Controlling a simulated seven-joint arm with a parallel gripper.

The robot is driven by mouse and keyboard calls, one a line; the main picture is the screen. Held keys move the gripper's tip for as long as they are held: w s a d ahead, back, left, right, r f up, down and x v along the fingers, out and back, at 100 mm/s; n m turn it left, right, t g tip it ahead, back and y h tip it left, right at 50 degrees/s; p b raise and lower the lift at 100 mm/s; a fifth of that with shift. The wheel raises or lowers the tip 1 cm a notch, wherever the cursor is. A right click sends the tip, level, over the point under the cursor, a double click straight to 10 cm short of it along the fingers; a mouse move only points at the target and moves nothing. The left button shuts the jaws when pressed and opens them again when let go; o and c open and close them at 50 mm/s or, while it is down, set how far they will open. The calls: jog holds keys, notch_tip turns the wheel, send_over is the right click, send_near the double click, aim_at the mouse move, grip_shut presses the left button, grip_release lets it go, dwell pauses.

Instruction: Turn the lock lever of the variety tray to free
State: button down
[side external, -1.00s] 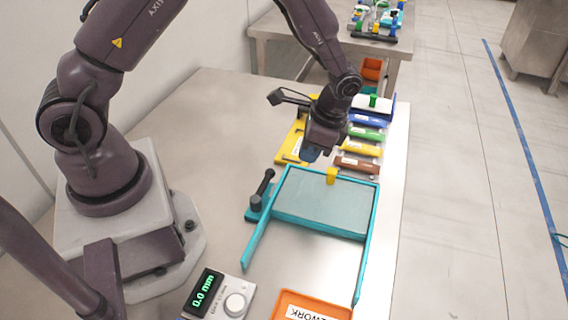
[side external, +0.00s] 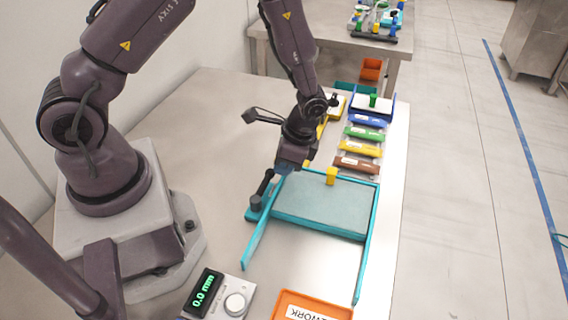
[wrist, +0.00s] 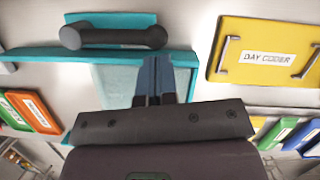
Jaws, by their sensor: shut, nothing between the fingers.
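The lock lever (side external: 264,187) is a black bar with a round hub on a small teal base, at the left of the teal tray (side external: 371,225). The tray has a grey-green panel (side external: 320,207) and a yellow knob (side external: 331,176). My gripper (side external: 284,172) is shut and empty, above the tray's far left corner, close to the lever's far end. In the wrist view the lever (wrist: 113,37) lies crosswise on its base, and my gripper's fingertips (wrist: 156,60) are just below its right end. Whether they touch it, I cannot tell.
A yellow plate marked DAY CODER (wrist: 265,55) lies beside the tray. Several coloured labelled bars (side external: 360,147) stand beyond. A display box with a knob (side external: 217,293) and an orange tray (side external: 312,304) are in front. The metal table (side external: 215,130) is clear left of the lever.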

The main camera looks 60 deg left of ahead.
jog(key=shift+a, duration=0.1)
jog(key=shift+s+a+n, duration=0.15)
jog(key=shift+n, duration=0.15)
